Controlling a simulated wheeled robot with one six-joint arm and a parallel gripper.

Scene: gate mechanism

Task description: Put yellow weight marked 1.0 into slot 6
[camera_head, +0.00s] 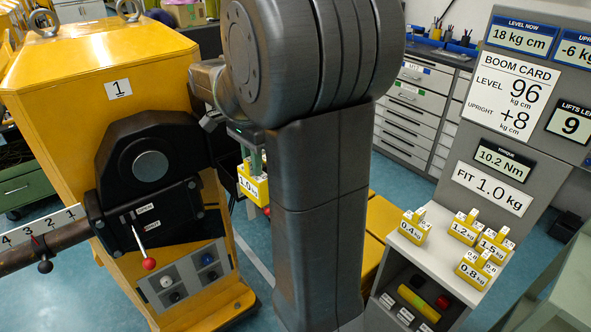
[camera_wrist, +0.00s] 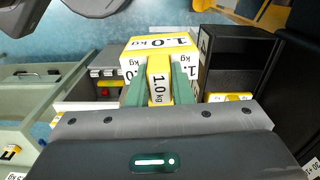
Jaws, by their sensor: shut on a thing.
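The yellow weight marked 1.0 kg (camera_head: 254,188) hangs in my gripper (camera_head: 249,158), between the yellow gate housing and my arm. In the wrist view the green fingers of my gripper (camera_wrist: 159,85) are shut on the upright handle of the weight (camera_wrist: 160,44). The weight is clear of the shelf with the other weights. A boom (camera_head: 40,250) runs out of the left edge from the black hub, with a number strip (camera_head: 42,228) showing 4, 3, 2, 1. Slot 6 is not in view.
Yellow weights marked 0.4 (camera_head: 410,228), 1.2 (camera_head: 465,228), 1.5 (camera_head: 493,243) and 0.8 (camera_head: 477,270) stand on a grey shelf at right. A red-knobbed lever (camera_head: 148,263) sticks out below the hub. The panel card (camera_head: 490,188) reads FIT 1.0 kg.

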